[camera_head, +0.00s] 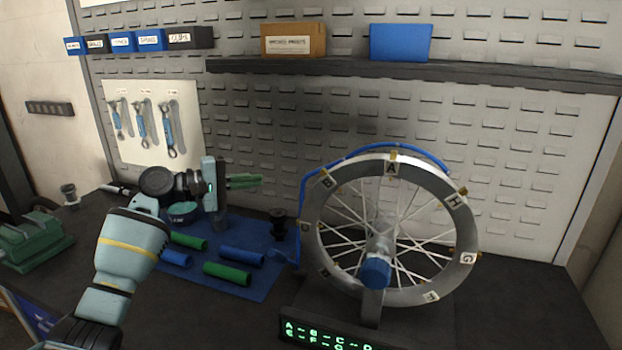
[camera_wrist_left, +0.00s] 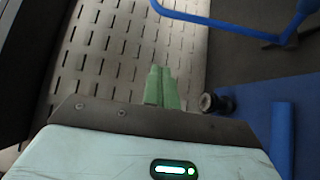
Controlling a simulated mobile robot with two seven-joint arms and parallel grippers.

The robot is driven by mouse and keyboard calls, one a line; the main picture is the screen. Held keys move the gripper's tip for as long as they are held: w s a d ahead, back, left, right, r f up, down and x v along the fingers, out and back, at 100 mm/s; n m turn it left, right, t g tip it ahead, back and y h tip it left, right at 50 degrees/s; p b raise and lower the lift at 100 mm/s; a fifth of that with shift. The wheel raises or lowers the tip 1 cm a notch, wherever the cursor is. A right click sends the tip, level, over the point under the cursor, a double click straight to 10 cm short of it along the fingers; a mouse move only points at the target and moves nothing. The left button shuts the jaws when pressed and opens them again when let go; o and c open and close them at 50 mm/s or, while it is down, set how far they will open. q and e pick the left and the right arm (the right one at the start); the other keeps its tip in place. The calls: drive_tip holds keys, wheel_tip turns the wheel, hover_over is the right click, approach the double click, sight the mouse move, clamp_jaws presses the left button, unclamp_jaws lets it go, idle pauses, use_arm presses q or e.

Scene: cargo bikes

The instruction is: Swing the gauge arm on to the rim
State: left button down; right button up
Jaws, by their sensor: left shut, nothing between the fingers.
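A spoked wheel with a grey rim (camera_head: 323,189) carrying letter tags stands upright on a dark stand, with a blue hub knob (camera_head: 376,271). A blue bent tube, which looks like the gauge arm (camera_head: 301,205), rises at the left of the wheel and curves over behind the top of the rim. I cannot tell whether it touches the rim. Part of the blue tube also shows in the left wrist view (camera_wrist_left: 222,22). My left gripper (camera_head: 260,181), with green fingers, is shut and empty, left of the tube and apart from it. Its fingertips show in the wrist view (camera_wrist_left: 161,72). My right gripper is out of view.
A blue mat (camera_head: 262,292) holds green and blue cylinders beneath my left arm. A black spool-like part (camera_head: 278,220) stands near the mat's right side. A lettered green display (camera_head: 325,336) sits in front of the wheel. A green vise (camera_head: 30,240) is at far left. Pegboard stands behind.

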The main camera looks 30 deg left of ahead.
use_arm(q)
drive_tip(key=shift+w+d+r, duration=0.1)
drive_tip(key=shift+w+r, duration=0.05)
drive_tip(key=shift+r, duration=0.05)
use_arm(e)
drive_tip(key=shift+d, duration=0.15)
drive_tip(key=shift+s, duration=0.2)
